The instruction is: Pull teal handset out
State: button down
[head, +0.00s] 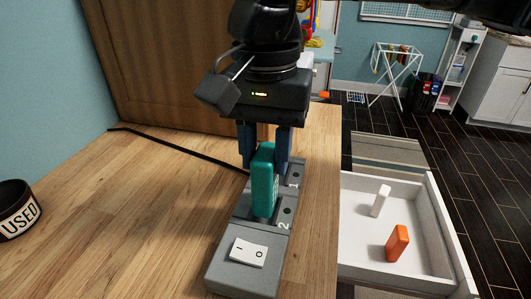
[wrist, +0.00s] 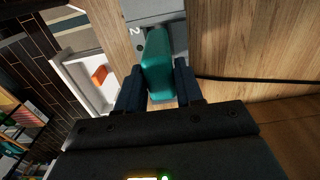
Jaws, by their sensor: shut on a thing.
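The teal handset (head: 264,180) stands upright at the slot marked 2 of a grey charging dock (head: 225,268) on the wooden counter. Its lower end meets the dock; I cannot tell how deep it sits. My gripper (head: 264,160) is above the dock, with its two blue fingers on either side of the handset, shut on it. In the wrist view the teal handset (wrist: 159,66) lies between the fingers (wrist: 159,88), with the grey dock (wrist: 150,12) beyond it.
An open white drawer (head: 350,235) at the right holds a white block (head: 380,200) and an orange block (head: 397,243). A black bowl labelled USED (head: 18,207) is at the far left. A black cable (head: 175,146) runs behind the dock.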

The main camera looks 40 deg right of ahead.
jog(key=shift+r+p, duration=1.1)
jog(key=shift+r, duration=1.65)
